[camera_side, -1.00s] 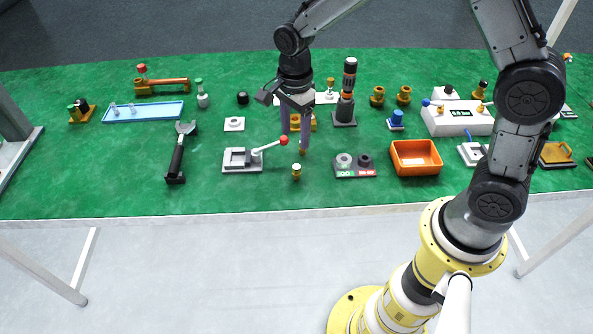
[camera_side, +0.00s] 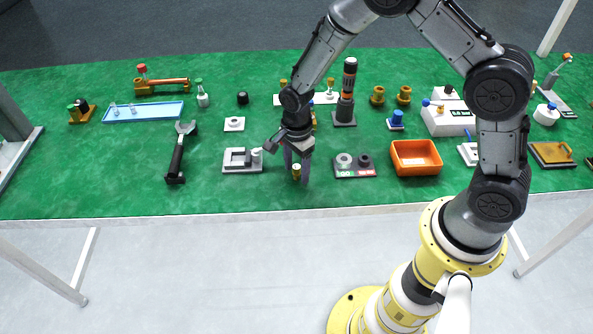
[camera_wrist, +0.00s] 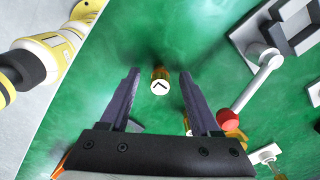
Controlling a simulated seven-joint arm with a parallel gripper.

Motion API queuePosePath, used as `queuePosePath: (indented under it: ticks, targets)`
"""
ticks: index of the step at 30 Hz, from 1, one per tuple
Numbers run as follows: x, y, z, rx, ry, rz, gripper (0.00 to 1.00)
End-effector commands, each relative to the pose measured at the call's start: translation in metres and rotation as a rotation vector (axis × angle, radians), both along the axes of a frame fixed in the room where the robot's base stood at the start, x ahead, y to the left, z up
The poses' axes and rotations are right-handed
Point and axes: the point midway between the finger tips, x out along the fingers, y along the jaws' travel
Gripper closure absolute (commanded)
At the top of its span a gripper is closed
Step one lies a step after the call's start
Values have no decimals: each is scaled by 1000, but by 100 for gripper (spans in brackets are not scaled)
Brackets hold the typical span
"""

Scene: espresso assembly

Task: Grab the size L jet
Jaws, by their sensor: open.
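The jet is a small brass piece with a white top bearing a dark angled mark that looks like an L (camera_wrist: 161,87). It stands upright on the green table and also shows in the side view (camera_side: 296,170), near the table's front edge. My gripper (camera_wrist: 160,74) is open, fingers pointing down, one on either side of the jet in the wrist view. In the side view my gripper (camera_side: 297,178) is low over the jet, and neither finger visibly touches it.
A grey press-like fixture (camera_side: 242,160) stands just left of the gripper; its lever with a red ball (camera_wrist: 228,119) is close to one finger in the wrist view. A dark-and-grey station (camera_side: 355,172) and an orange bin (camera_side: 416,157) are to the right.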

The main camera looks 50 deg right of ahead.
Motion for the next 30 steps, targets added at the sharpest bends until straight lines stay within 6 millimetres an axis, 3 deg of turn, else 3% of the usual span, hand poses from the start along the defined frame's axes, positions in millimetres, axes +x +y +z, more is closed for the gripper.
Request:
queuePosePath:
  ticks: [7,18,30]
  targets:
    - [0,0,-2,0,-1,0,37]
    - [0,0,-2,0,-1,0,100]
    - [1,0,-1,0,-2,0,100]
